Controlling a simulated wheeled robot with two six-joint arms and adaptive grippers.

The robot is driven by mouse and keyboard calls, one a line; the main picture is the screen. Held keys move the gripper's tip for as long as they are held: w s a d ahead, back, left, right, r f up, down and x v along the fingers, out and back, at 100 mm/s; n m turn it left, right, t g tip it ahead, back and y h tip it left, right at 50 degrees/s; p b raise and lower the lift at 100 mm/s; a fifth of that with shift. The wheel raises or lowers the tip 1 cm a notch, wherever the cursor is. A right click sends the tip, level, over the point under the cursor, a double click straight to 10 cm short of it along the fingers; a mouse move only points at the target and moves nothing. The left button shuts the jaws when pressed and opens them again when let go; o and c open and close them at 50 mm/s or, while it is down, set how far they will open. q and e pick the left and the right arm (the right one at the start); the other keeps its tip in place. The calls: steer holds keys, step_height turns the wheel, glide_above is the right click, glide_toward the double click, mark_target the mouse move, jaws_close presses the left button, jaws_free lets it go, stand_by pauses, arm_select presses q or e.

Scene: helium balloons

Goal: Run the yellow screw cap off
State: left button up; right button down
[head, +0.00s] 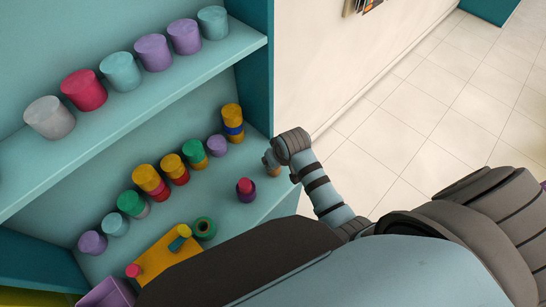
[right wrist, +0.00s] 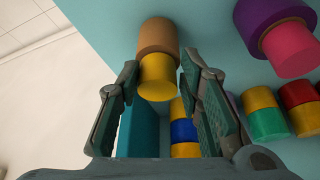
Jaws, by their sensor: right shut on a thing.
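The yellow screw cap (right wrist: 158,80) sits on an orange-brown jar (right wrist: 158,36) in the right wrist view. My right gripper (right wrist: 160,72) has its two fingers on either side of the cap and is shut on it. In the head view the right gripper (head: 269,160) is at the shelf's right end, over the jar (head: 274,171), which is mostly hidden by the gripper. The cap itself is hidden there. My left gripper is not in view.
A purple jar with a pink cap (head: 246,186) stands left of the gripper. A row of coloured capped jars (head: 150,180) runs behind. A yellow block (head: 165,262) and green ring (head: 204,228) lie further left. The upper shelf (head: 150,100) holds several jars.

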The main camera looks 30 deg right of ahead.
steer(key=n, duration=0.2)
steer(key=d+n+y, duration=0.1)
steer(key=n, duration=0.1)
steer(key=shift+w+y, duration=0.1)
steer(key=shift+y, duration=0.2)
steer(key=n, duration=0.1)
steer(key=n+g+y, duration=0.1)
steer(key=n, duration=0.1)
steer(key=shift+d+n, duration=0.2)
steer(key=shift+n, duration=0.1)
steer(key=shift+a, duration=0.2)
steer(key=shift+a+r, duration=0.1)
steer(key=shift+r, duration=1.85)
